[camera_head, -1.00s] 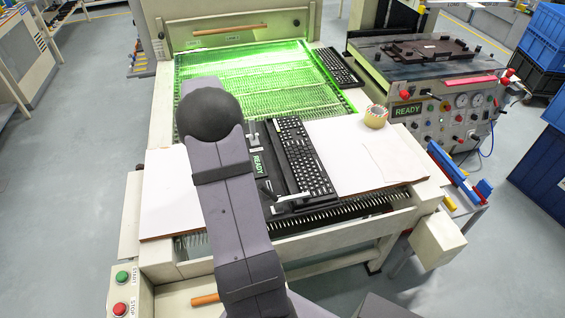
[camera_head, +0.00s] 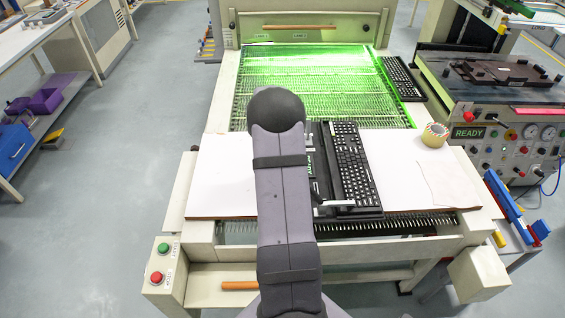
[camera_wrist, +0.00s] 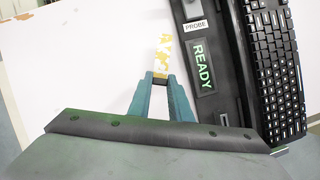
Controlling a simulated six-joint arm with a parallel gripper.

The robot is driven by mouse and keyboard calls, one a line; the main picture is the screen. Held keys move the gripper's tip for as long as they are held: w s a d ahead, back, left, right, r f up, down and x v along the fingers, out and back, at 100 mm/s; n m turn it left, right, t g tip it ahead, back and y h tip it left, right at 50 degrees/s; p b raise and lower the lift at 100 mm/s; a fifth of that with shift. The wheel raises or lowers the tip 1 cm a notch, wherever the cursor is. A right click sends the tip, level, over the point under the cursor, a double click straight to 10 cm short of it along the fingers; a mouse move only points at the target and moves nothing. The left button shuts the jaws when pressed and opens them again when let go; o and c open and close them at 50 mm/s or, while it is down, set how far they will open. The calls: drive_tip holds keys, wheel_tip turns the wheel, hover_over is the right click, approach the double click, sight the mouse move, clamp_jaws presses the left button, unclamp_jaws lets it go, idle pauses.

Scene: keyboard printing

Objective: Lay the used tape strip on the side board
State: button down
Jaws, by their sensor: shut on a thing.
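My gripper (camera_wrist: 158,80) shows in the wrist view as two teal fingers shut on the end of a short tape strip. The tape strip (camera_wrist: 161,50) is whitish with yellow patches and sticks out beyond the fingertips. It is over the white board (camera_wrist: 75,75), just left of the black fixture; I cannot tell whether it touches the board. In the head view the white side board (camera_head: 225,172) lies left of my arm. My arm hides the gripper and strip there.
The black fixture with a READY display (camera_wrist: 203,68) and a black keyboard (camera_wrist: 277,70) lie right of the gripper. A tape roll (camera_head: 435,135) stands on the right white board (camera_head: 408,160). The green-lit bed (camera_head: 315,85) is behind. The left board has free room.

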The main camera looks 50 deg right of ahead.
drive_tip(key=shift+f, duration=1.85)
drive_tip(key=c, duration=1.6)
unclamp_jaws()
drive_tip(key=shift+f, duration=0.1)
drive_tip(key=b+v, duration=0.1)
drive_tip(key=v, duration=1.1)
